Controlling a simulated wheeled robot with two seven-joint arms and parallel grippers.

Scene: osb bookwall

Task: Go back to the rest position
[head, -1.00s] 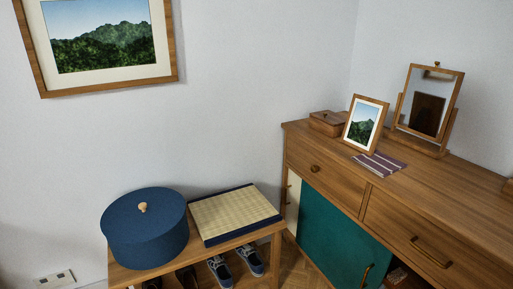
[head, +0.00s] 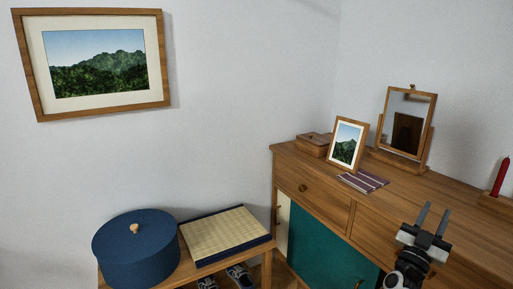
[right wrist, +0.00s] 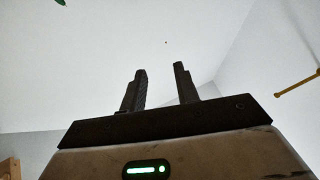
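My right gripper (head: 434,219) is in the lower right of the head view, raised in front of the wooden dresser with its fingers pointing up. Its two fingers are apart with nothing between them. In the right wrist view the gripper (right wrist: 161,86) also shows two separated, empty fingers against a pale ceiling. My left gripper is in neither current view.
A wooden dresser (head: 352,215) holds a photo frame (head: 347,144), mirror (head: 408,122), wooden box (head: 313,145), striped cloth (head: 363,181) and red candle (head: 501,177). A picture (head: 97,63) hangs above.

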